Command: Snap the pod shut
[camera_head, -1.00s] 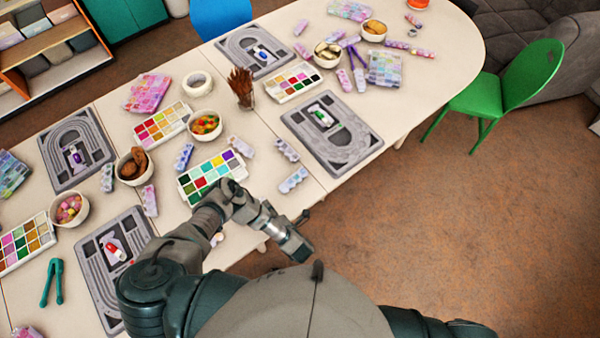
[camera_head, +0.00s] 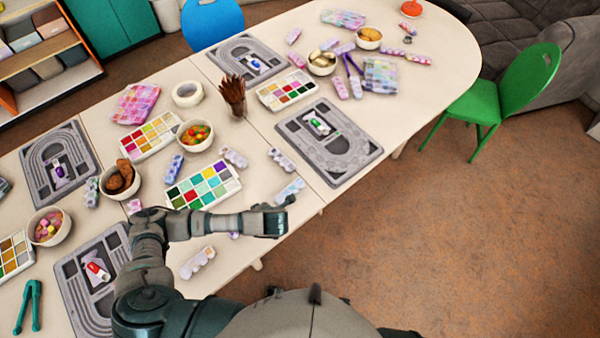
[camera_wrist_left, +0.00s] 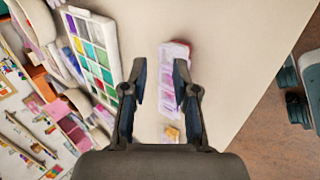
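My left gripper (camera_head: 287,204) hangs over the near table edge, right of the paint palette. In the left wrist view it (camera_wrist_left: 159,70) is open, with its two dark fingers spread apart and nothing gripped. A pink and lilac pod (camera_wrist_left: 173,50) lies on the table below, near the right fingertip and partly hidden by that finger. It appears to be the pale pod (camera_head: 291,188) just beyond the gripper in the head view. Whether its lid is open or shut is too small to tell. My right gripper is not in view.
A colour palette (camera_head: 203,186) stands left of the pod. A grey bead board (camera_head: 345,168) lies to the right. Other pods (camera_head: 197,262) lie scattered about. A bowl of sweets (camera_head: 195,134) and a cup of sticks (camera_head: 233,97) stand farther back. Bare table surrounds the pod.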

